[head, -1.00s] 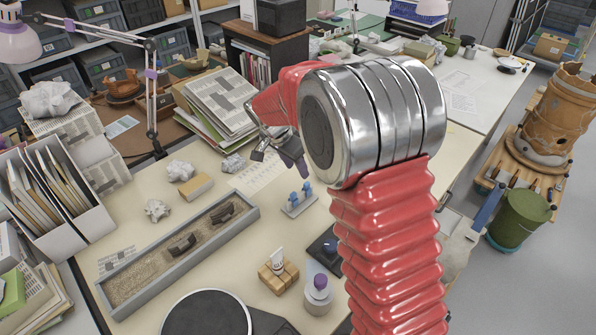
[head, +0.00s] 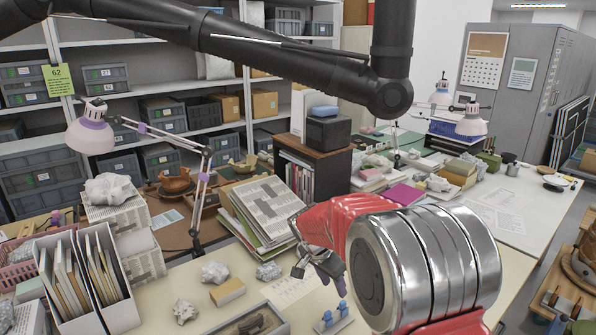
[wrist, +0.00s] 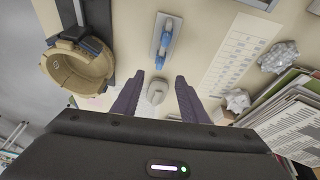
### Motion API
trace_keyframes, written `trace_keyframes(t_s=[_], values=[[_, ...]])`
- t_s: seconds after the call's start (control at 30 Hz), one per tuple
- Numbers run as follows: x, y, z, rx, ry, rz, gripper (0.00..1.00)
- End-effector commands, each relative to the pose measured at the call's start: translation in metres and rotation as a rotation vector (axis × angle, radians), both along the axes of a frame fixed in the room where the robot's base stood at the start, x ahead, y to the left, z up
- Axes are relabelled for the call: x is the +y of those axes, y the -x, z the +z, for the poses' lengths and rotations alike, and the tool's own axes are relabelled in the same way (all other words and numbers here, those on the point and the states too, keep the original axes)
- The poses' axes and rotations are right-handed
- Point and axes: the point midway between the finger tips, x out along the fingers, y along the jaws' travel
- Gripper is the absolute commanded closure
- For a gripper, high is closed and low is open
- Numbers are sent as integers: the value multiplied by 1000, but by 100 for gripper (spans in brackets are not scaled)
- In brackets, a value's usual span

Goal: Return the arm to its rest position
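My arm, red with a polished metal joint, reaches in from the lower right of the head view. My gripper (head: 322,266) hangs above the bench there, seen partly from the side. In the wrist view its two purple fingers (wrist: 158,90) stand apart with nothing gripped. A small whitish object (wrist: 157,92) shows between them, apparently on the bench below. A small stand with blue pieces (wrist: 162,42) lies beyond the fingertips; it also shows at the bottom of the head view (head: 334,318). An ochre curved vessel (wrist: 80,66) is at the left of the wrist view.
A newspaper stack (head: 262,212), crumpled paper (head: 214,272) and a tan block (head: 227,292) lie left of my gripper. A pink-shaded desk lamp (head: 90,136) and file boxes (head: 118,275) stand further left. A dark jointed boom (head: 270,48) crosses the top.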

Motion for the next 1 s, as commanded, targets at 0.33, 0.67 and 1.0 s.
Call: trace_keyframes(t_s=[0.33,0.67,1.0], values=[[4,50,-20,192,16,336,60],[-4,117,13,262,-15,599,60],[-12,173,49,248,-39,765,60]])
